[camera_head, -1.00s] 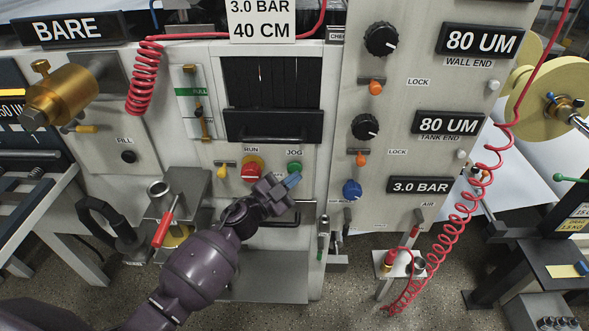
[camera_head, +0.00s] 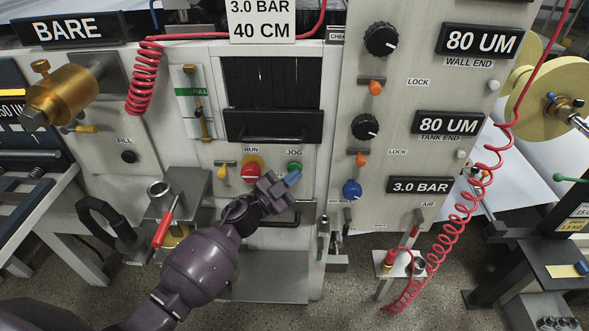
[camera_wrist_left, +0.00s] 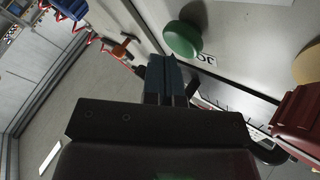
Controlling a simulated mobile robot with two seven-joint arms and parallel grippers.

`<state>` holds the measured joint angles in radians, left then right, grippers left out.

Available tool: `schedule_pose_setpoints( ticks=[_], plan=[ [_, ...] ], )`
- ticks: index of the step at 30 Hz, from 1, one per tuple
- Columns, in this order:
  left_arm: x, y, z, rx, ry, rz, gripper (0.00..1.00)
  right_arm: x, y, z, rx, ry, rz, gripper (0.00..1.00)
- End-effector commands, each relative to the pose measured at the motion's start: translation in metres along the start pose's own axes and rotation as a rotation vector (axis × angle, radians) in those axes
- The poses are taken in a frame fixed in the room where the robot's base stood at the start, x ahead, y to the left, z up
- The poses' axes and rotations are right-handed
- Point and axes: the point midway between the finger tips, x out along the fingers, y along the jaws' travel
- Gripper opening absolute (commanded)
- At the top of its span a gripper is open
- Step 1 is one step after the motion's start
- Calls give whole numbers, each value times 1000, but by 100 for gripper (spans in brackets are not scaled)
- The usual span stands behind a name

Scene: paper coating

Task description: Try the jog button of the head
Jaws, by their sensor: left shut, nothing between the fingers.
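The green jog button (camera_head: 294,167) sits on the grey panel under the JOG label. In the left wrist view the button (camera_wrist_left: 183,39) is a green mushroom cap beyond and a little right of my fingertips. My left gripper (camera_head: 292,178) is shut and empty, its blue fingertips just below the button in the head view. The fingers (camera_wrist_left: 165,75) also show shut together in the left wrist view, with the cap apart from them in the picture. Whether they touch it is hard to tell from the head view. My right gripper is not in view.
A dark handle bar (camera_head: 273,125) is above. A blue knob (camera_head: 352,190) is to the right.

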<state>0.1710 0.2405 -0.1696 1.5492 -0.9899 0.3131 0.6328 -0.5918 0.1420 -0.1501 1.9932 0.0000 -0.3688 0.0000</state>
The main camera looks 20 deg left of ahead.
Motion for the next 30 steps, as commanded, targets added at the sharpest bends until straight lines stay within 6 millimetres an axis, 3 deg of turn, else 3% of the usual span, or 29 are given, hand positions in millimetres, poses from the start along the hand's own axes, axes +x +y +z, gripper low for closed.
schedule_pose_setpoints(
  ticks=[18,30],
  plan=[
    [2,-2,2,1,0,0,0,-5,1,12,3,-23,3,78],
    [5,-4,4,1,0,0,0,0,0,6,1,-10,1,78]
  ],
)
